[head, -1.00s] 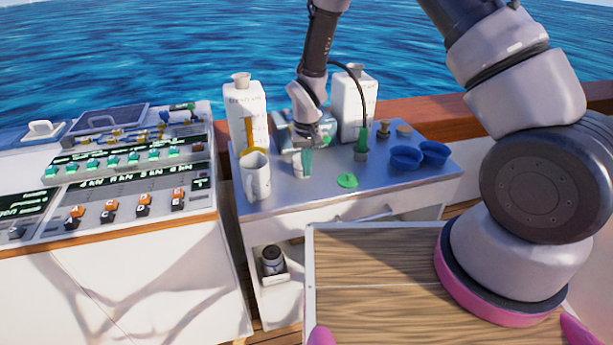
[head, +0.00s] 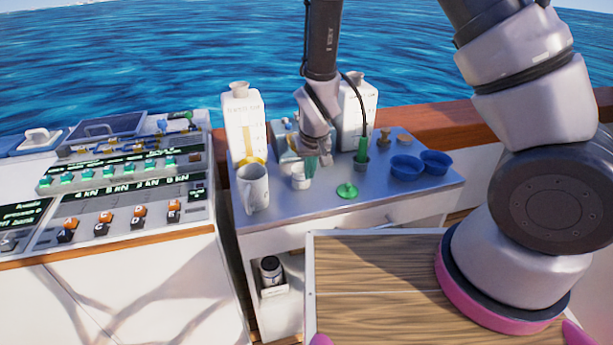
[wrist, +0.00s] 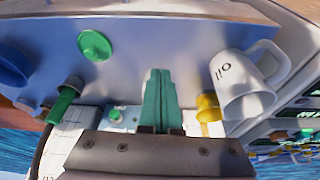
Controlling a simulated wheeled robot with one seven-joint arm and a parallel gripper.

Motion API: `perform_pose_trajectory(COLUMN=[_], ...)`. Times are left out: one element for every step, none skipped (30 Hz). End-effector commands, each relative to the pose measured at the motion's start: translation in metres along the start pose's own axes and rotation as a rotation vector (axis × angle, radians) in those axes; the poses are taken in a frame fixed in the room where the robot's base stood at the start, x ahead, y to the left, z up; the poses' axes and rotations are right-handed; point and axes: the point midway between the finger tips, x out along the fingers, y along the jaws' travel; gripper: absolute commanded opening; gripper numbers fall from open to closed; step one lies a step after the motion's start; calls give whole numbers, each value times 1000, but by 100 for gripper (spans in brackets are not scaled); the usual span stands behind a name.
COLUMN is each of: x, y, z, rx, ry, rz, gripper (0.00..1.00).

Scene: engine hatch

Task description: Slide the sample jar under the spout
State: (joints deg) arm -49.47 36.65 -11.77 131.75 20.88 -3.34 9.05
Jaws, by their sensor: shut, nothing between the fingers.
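A small white cup-like jar (head: 300,178) stands on the grey counter (head: 300,208) in the head view. My gripper (head: 311,175) is at its right side, green fingers pointing down. I cannot tell whether they touch the jar. In the wrist view the fingers (wrist: 158,74) are together with nothing between them, and the jar is not clearly visible there. A yellow spout-like fitting (wrist: 207,108) shows between the fingers and the mug. It sits low by the left white bottle (head: 243,115), partly hidden by the mug.
A white mug (head: 253,188) stands left of the jar. A green lid-like disc (head: 347,190) lies front right. Blue bowls (head: 405,167), a green-handled tool (head: 362,150) and another white bottle (head: 357,105) stand further right or behind. The counter's front strip is mostly clear.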

Motion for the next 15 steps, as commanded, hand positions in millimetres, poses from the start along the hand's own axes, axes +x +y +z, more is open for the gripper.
perform_pose_trajectory(x=[7,12,18,24,30,39,45,52,60,67,73,82,88,93,99], y=[1,1,1,1,1,1,1,1,1,1,1,1,1,1,0], z=[0,1,1,1,1,1,1,2,1,1,2,1,1,1,-2], rx=[1,1,2,2,1,1,1,0,1,1,1,1,1,1,1], ry=[-2,-4,-5,-6,-5,-6,-6,-7,-6,-6,-6,-6,-6,-6,-4], rz=[1,2,2,2,2,2,2,2,1,1,1,1,1,0,-1], gripper=[0,0,0,0,0,0,0,0,0,0,0,0,0,0,0])
